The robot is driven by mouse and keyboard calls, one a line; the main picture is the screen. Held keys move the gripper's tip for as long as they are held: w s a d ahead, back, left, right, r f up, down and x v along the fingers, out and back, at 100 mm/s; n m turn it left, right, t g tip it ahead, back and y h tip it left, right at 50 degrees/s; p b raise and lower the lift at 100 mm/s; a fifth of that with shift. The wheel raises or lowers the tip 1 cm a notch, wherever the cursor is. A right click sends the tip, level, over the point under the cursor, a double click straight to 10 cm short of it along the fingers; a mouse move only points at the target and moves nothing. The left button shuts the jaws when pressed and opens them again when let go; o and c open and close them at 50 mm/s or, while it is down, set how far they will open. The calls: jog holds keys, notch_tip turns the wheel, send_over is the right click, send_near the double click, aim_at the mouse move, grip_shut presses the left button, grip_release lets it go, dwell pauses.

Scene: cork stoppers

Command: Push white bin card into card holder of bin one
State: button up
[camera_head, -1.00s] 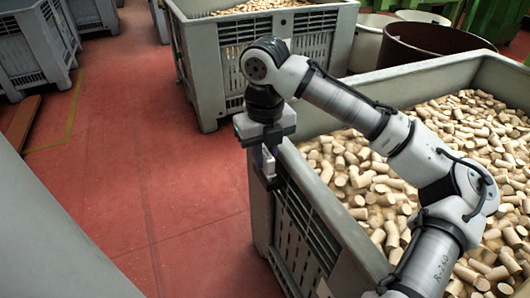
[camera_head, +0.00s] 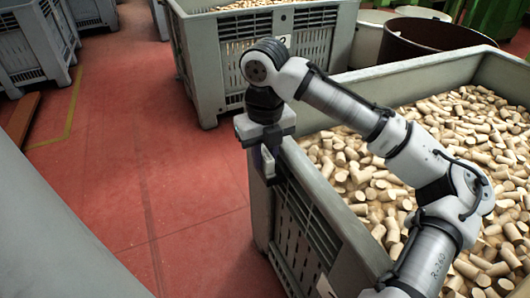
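A large grey bin (camera_head: 312,222) full of corks stands at the right, its slatted side facing the aisle. My gripper (camera_head: 269,168) points down at this bin's left corner, just outside the slatted side. A small pale patch shows at its fingers; I cannot tell whether it is the white card or part of the gripper. Whether the fingers are open or shut is too small to see. A white plate (camera_head: 325,287) shows low on the bin's side at the bottom edge, partly cut off. I cannot make out the card holder.
Corks (camera_head: 470,140) fill the bin beneath my arm. A second grey cork bin (camera_head: 262,62) with a pale label stands behind. A dark round drum (camera_head: 425,42) is at the back right. More grey bins (camera_head: 35,45) stand far left. The red floor (camera_head: 140,150) between is clear.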

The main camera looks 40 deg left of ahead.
jog(key=o, duration=0.4)
jog(key=shift+r, duration=0.15)
notch_tip(320, 180, up, 14)
jog(key=p, duration=0.3)
jog(key=shift+p, duration=0.3)
jog(key=shift+f, duration=0.2)
